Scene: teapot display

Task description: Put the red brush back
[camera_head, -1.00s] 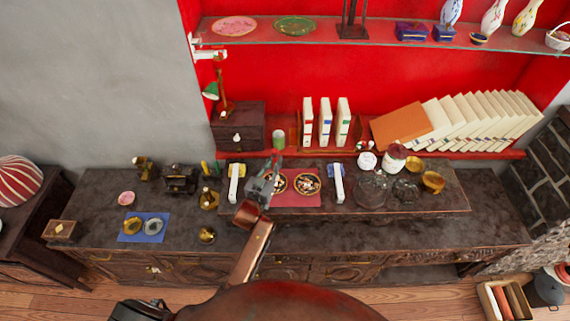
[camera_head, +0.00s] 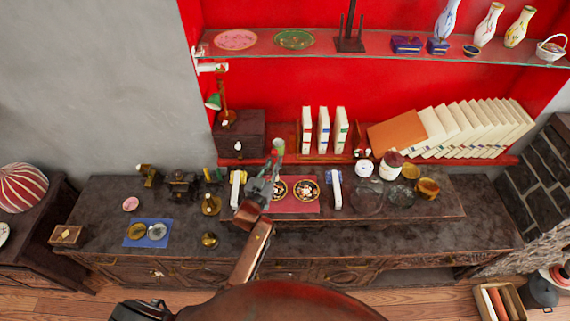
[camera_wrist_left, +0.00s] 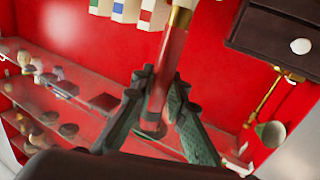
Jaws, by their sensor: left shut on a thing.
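The red brush (camera_wrist_left: 166,75) has a red handle and a gold band, with a pale part above the band. In the left wrist view it stands slightly tilted between the fingers of my left gripper (camera_wrist_left: 158,88), which is shut on it. In the head view my left gripper (camera_head: 274,168) is over the back of the sideboard, left of the red mat (camera_head: 299,207), near the red wall shelf. A small green-topped object (camera_head: 278,146) shows just beyond its fingertips; I cannot tell what it is. The brush is not clear in that view. My right gripper is out of view.
The dark sideboard (camera_head: 330,237) carries a blue mat (camera_head: 148,240), brass pieces and glassware (camera_head: 367,197). A glass shelf (camera_head: 385,50) runs above.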

